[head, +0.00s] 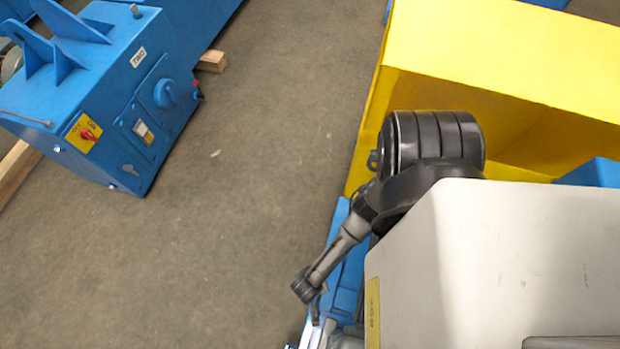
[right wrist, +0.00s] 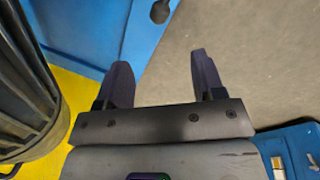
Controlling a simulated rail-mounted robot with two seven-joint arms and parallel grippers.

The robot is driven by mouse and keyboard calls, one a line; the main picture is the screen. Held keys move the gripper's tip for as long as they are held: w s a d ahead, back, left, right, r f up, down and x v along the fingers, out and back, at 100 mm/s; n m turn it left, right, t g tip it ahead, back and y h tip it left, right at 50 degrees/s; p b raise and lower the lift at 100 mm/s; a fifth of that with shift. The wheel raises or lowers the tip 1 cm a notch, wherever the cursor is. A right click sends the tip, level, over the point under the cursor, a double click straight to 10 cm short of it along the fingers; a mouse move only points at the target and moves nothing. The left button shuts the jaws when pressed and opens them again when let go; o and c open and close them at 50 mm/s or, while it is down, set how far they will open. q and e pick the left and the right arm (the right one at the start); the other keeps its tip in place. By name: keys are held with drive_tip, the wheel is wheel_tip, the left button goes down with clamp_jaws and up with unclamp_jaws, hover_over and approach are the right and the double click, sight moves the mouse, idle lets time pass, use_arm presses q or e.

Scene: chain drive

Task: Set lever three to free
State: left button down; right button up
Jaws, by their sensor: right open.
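I cannot pick out lever three with certainty in either view. My right gripper (right wrist: 163,80) is open in the right wrist view, with two dark fingers apart and nothing between them. Bare grey floor shows beyond the fingers, and a blue panel (right wrist: 85,35) with a dark hole lies at the upper left. I cannot make out the right gripper's fingers in the head view. My left gripper is in neither view.
A blue cabinet (head: 100,90) labelled TWO stands at the left, with a red switch (head: 89,134) on a yellow plate and a blue round knob (head: 164,94). A large yellow structure (head: 510,50) fills the upper right. Grey floor (head: 240,200) between them is clear.

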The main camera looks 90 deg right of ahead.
sight(318, 300)
drive_tip(key=f+b, duration=0.3)
drive_tip(key=f, duration=0.1)
drive_tip(key=s+f+b, duration=0.1)
drive_tip(key=f+b, duration=0.2)
drive_tip(key=f, duration=0.2)
drive_tip(key=s+d+f+b, duration=0.1)
drive_tip(key=f+b, duration=0.1)
drive_tip(key=f, duration=0.2)
drive_tip(key=shift+s+d+f+b, duration=0.1)
drive_tip(key=shift+s+f+b, duration=0.15)
drive_tip(key=shift+f+b, duration=0.15)
drive_tip(key=shift+r, duration=0.1)
drive_tip(key=shift+c, duration=0.3)
